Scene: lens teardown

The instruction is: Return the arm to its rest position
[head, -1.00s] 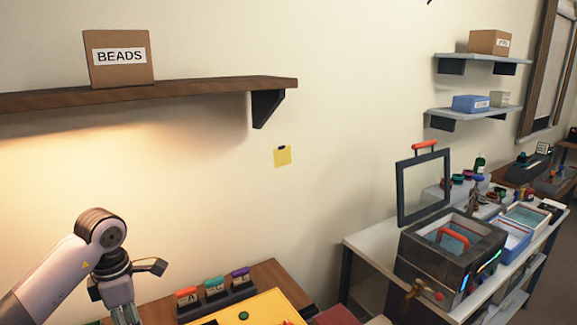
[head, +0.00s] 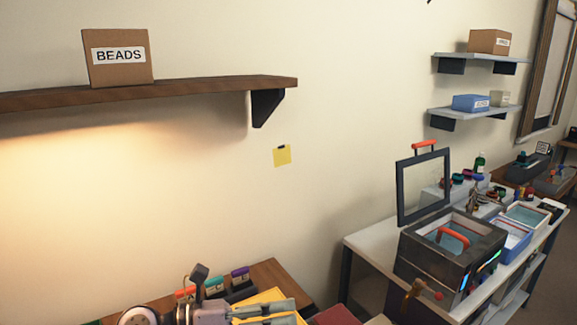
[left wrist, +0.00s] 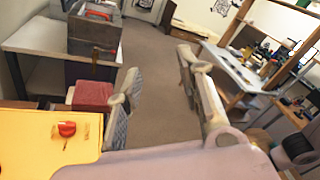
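My left gripper (head: 290,313) shows at the bottom of the head view, level and pointing right, in front of the wooden desk (head: 270,272). In the left wrist view my left gripper (left wrist: 160,85) has its two grey fingers apart, with only floor showing between them. It holds nothing. My left arm is mostly below the edge of the head view. My right gripper is in neither view.
A yellow mat (head: 268,296) lies on the desk by marked holders (head: 214,285). A red cushioned seat (left wrist: 93,96) stands beside it. A white bench (head: 365,248) bears a dark metal box (head: 425,262). A wooden shelf (head: 200,88) is above. Carpet (left wrist: 165,130) is open.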

